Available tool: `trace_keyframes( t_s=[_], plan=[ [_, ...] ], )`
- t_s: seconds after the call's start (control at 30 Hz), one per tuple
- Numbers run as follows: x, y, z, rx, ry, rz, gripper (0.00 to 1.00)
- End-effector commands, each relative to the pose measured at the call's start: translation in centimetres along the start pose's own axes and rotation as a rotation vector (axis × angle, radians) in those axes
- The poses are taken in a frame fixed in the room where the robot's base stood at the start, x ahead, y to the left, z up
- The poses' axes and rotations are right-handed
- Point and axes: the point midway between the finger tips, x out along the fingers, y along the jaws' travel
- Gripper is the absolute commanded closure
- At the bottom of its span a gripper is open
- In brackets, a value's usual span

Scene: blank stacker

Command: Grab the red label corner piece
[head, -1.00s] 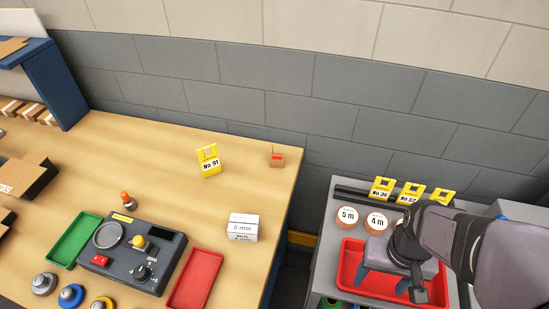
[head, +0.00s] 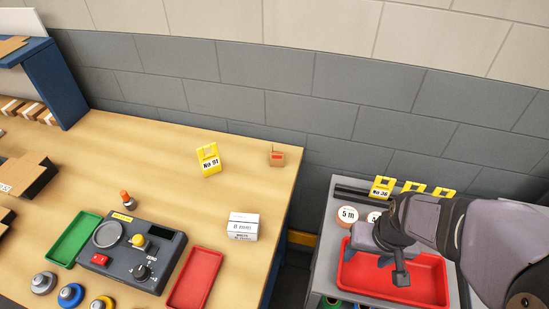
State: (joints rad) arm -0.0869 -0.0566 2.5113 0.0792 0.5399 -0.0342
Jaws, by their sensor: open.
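My gripper (head: 370,258) is over the red tray on the grey stand at the right, well to the right of the block and nearer the camera. Its jaws are open, pointing down, and I see nothing between them. The fingertips are dark and small, so their height above the tray is hard to tell.
A yellow No 91 tag (head: 209,160) stands left of the block, and a white box (head: 243,226) lies nearer. A gap separates the table from the grey stand, which holds the red tray (head: 425,285), a 5 m disc (head: 347,216) and yellow tags (head: 382,187).

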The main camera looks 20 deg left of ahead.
Motion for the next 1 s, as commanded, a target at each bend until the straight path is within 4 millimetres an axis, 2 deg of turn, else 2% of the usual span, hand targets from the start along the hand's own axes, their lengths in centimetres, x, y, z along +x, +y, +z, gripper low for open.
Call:
trace_keyframes(
  t_s=[0.1,0.3,0.4,0.5,0.6,0.7,0.83,1.0],
  plan=[
    [1.8,-3.9,-5.0,-0.054,0.145,-0.048,0.44],
    [3.5,-11.9,-13.9,-0.117,0.453,-0.113,0.44],
    [3.8,-15.8,-17.3,-0.134,0.606,-0.127,0.44],
    [3.8,-19.2,-19.7,-0.143,0.751,-0.125,0.44],
    [3.5,-21.9,-21.2,-0.147,0.879,-0.113,0.44],
    [3.1,-23.7,-21.9,-0.147,0.981,-0.094,0.44],
    [2.6,-25.1,-22.2,-0.145,1.069,-0.072,0.44],
    [2.2,-25.8,-22.3,-0.142,1.116,-0.059,0.44]
  ],
)
